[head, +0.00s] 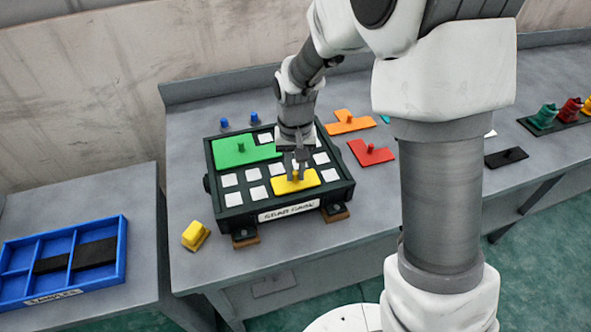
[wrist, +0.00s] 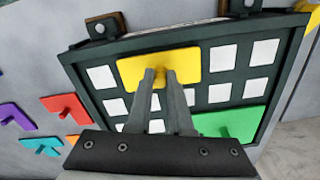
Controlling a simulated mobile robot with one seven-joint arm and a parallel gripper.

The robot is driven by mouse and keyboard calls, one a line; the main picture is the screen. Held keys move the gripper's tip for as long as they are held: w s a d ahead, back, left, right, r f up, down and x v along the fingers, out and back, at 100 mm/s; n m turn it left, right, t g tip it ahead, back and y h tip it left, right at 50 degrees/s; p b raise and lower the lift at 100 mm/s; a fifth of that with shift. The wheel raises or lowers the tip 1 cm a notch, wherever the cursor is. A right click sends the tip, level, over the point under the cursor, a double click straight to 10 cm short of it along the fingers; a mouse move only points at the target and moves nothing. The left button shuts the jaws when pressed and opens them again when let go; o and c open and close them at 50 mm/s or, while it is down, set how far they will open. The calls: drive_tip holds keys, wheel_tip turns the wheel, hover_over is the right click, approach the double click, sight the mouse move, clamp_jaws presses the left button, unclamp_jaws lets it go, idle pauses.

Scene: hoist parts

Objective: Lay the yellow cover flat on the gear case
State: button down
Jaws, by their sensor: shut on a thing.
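The yellow cover (head: 309,178) is a small flat rectangular plate with a short knob. It is at the front edge of the gear case (head: 232,212), over the white squares there; I cannot tell whether it touches the case or hovers just above it. My gripper (head: 296,173) points down with its fingers shut on the knob. In the wrist view the fingertips (wrist: 159,76) close around the knob of the yellow cover (wrist: 188,63). The dark green gear case also fills much of the wrist view (wrist: 95,52). Part of its top is hidden behind my fingers.
A green cover (head: 232,151) lies on the case's back left. Orange (head: 350,122) and red (head: 372,153) covers lie on the table to the right. A yellow block (head: 195,236) stands at front left. Blue pegs (head: 253,117) are behind. A blue tray (head: 121,258) is on the left table.

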sight(295, 173)
drive_tip(key=shift+f, duration=0.25)
drive_tip(key=c, duration=0.8)
unclamp_jaws()
drive_tip(key=shift+r, duration=0.1)
wheel_tip(295, 173, up, 11)
drive_tip(key=p, duration=0.1)
drive_tip(key=s+d+r+t, duration=0.3)
drive_tip(key=s+d+r, duration=0.4)
drive_tip(key=s+r, duration=0.15)
drive_tip(key=shift+s+d+r+t, duration=0.45)
drive_tip(key=shift+s+d, duration=0.45)
drive_tip(key=shift+s, duration=0.8)
drive_tip(key=shift+s+d+r+t, duration=0.4)
drive_tip(key=shift+s+d, duration=0.55)
drive_tip(key=shift+s, duration=0.75)
drive_tip(key=shift+s+d+r+t, duration=0.4)
drive_tip(key=shift+s+d, duration=0.5)
drive_tip(key=shift+s, duration=0.8)
